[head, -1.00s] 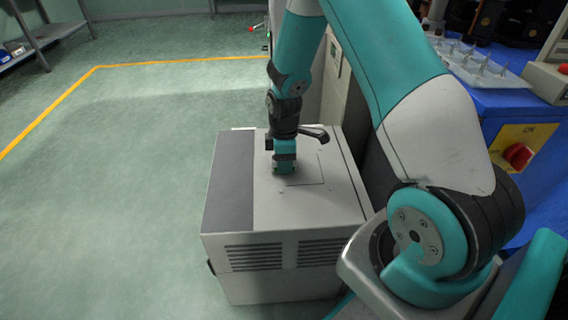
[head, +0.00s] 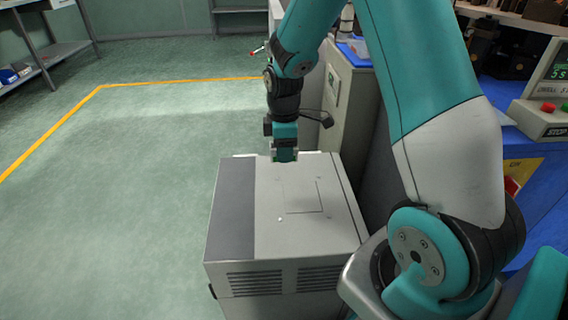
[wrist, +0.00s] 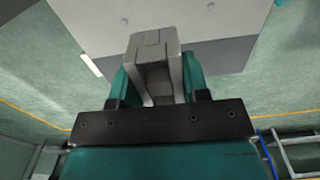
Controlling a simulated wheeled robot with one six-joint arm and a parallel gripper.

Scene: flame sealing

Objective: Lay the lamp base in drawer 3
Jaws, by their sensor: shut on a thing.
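My gripper (head: 284,156) is above the back edge of a grey cabinet (head: 300,190) in the head view, pointing down. In the wrist view its two teal fingers (wrist: 160,85) are shut on a grey, blocky piece (wrist: 153,48), which I take to be the lamp base. The piece sticks out beyond the fingertips, with the cabinet top behind it. In the head view I cannot make out the piece clearly. No drawer marked 3 can be made out in either view.
The cabinet top is bare, with a thin square outline and a dark strip on its left. A taller grey unit (head: 347,95) stands behind it, and a blue bench (head: 540,175) with a control box (head: 545,95) is at right. The green floor at left is clear.

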